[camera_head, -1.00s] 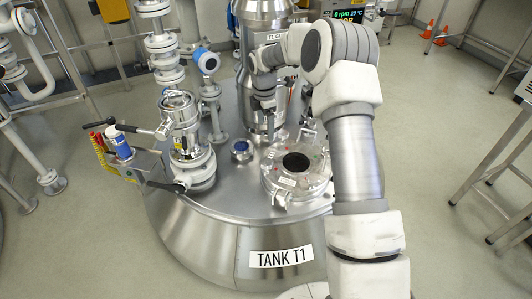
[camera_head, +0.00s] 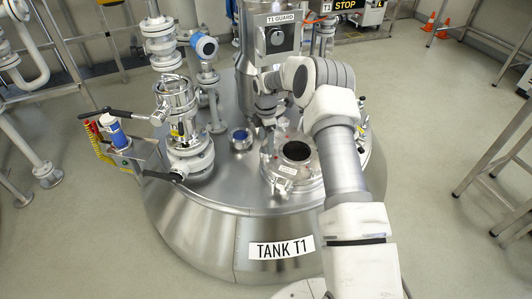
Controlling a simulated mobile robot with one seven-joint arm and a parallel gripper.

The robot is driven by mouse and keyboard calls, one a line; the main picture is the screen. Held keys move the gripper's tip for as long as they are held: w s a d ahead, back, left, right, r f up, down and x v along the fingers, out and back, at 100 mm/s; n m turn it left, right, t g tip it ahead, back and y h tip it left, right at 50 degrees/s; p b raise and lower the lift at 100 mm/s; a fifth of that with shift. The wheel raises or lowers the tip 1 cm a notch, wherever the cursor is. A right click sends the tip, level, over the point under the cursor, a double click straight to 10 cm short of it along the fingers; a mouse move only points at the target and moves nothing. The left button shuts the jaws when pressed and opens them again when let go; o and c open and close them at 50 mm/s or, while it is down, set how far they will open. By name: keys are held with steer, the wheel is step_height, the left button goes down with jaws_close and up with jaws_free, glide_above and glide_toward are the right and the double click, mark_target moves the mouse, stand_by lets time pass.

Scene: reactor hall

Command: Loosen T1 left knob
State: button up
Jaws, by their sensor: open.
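The round hatch (camera_head: 282,184) of tank T1 is a pale metal flange with a dark sight opening (camera_head: 296,151) in its middle. It sits on the tank top, right of centre. My gripper (camera_head: 268,128) points down just above the rear left edge of the hatch. It is open, and nothing shows between its fingers. The left knob is not clearly seen; the gripper or its small size may hide it. I cannot tell whether the fingers touch anything.
The tank T1 (camera_head: 186,222) carries a tall central column with a T1 GUARD box (camera_head: 279,39) behind my gripper. A valve assembly (camera_head: 186,130) with black handles stands at left. A small blue-topped port (camera_head: 240,137) lies left of the hatch. Floor at right is open beside a metal table.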

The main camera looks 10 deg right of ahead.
mark_target(266, 150)
steer(key=m, duration=0.7)
steer(key=shift+b, duration=0.35)
steer(key=m, duration=0.5)
steer(key=shift+m, duration=0.4)
steer(key=m, duration=0.6)
steer(key=shift+m+b, duration=0.3)
steer(key=shift+b, duration=0.05)
steer(key=m, duration=1)
steer(key=shift+r+m+p, duration=0.1)
steer(key=shift+m+p, duration=0.2)
steer(key=shift+p, duration=0.05)
steer(key=m, duration=0.4)
steer(key=shift+m+p, duration=0.3)
steer(key=m, duration=0.5)
steer(key=shift+m+p, duration=0.3)
steer(key=shift+p, duration=0.05)
steer(key=m, duration=0.4)
steer(key=shift+m, duration=0.3)
steer(key=shift+f+b, duration=1.65)
steer(key=shift+f, duration=1.45)
